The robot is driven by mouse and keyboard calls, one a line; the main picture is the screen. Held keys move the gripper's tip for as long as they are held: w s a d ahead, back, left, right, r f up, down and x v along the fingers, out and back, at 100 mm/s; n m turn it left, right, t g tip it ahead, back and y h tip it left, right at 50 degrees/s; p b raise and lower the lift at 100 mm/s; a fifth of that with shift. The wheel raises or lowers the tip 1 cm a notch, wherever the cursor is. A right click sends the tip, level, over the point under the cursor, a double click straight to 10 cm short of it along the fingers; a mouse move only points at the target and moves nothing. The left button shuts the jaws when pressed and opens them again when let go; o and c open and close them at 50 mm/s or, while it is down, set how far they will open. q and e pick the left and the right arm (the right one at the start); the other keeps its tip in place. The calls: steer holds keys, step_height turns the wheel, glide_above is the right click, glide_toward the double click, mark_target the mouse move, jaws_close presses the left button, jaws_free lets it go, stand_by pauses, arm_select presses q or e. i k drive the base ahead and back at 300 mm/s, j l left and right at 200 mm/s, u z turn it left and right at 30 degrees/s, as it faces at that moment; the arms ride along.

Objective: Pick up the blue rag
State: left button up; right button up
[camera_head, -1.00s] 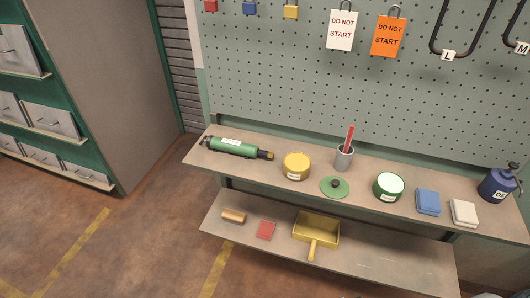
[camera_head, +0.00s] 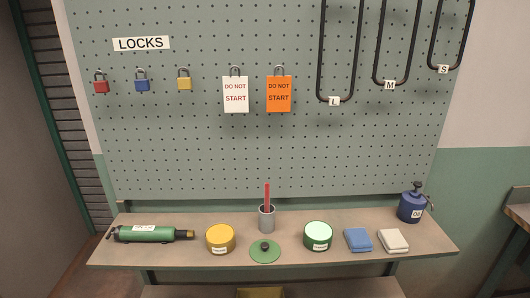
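The blue rag (camera_head: 358,240) lies folded on the right half of the bench top (camera_head: 200,260), in the head view. It sits between the green round tin (camera_head: 318,236) on its left and a folded white rag (camera_head: 393,241) on its right. Nothing covers it. Neither of my grippers shows in the view.
A blue oil can (camera_head: 412,205) stands at the bench's right end. A cup with a red stick (camera_head: 267,218), a green lid (camera_head: 265,251), a yellow tin (camera_head: 220,238) and a green tool (camera_head: 150,234) stand leftward. The pegboard (camera_head: 220,150) rises behind.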

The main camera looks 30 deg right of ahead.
mark_target(359, 240)
steer(key=z, duration=1.8)
